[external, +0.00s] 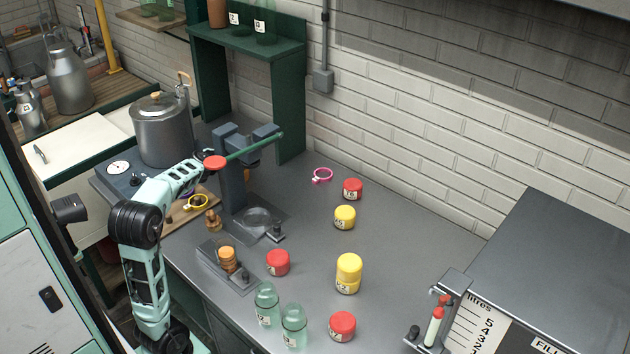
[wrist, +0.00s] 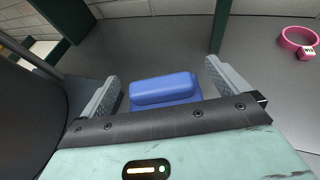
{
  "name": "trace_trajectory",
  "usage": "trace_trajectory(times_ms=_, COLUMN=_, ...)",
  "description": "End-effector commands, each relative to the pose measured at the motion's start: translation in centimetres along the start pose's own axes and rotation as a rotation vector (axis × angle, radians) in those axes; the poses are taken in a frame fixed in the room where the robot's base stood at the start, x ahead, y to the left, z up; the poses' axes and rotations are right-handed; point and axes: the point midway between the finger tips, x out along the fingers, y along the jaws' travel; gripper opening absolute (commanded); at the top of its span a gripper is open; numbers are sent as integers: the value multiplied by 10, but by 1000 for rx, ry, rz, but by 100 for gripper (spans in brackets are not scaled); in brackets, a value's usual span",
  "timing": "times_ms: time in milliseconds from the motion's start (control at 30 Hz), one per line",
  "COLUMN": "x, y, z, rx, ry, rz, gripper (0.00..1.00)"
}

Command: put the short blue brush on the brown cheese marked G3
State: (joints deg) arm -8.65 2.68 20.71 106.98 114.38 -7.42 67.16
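The short blue brush (wrist: 165,90) lies on the grey worktop in the wrist view, a plain blue block with rounded edges. My gripper (wrist: 162,78) is open, with one finger on each side of the brush and a gap at the left. In the external view my gripper (external: 206,156) is beyond the press lever's red knob and mostly hidden; the brush is not visible there. A brown-orange stacked piece (external: 228,260) stands on a low tray left of centre. I cannot read a G3 mark on it, so I cannot tell whether it is the brown cheese.
The press (external: 233,180) with its green lever (external: 255,146) stands close to my arm. A steel pot (external: 162,130) is behind left. Red and yellow round pieces (external: 345,217), glass jars (external: 294,325) and a pink ring (external: 322,175) are spread to the right.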

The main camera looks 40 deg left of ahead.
Motion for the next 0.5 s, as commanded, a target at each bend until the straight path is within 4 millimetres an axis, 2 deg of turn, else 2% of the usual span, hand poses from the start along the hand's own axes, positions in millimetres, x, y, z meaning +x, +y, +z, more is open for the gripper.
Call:
trace_trajectory(times_ms=200, x=-2, y=0, z=5, rx=0, ry=0, rz=0, gripper=100)
trace_trajectory(times_ms=433, x=-35, y=0, z=7, rx=-3, ry=-2, rz=-1, gripper=100)
trace_trajectory(times_ms=500, x=-38, y=0, z=18, rx=-1, ry=0, rz=0, gripper=100)
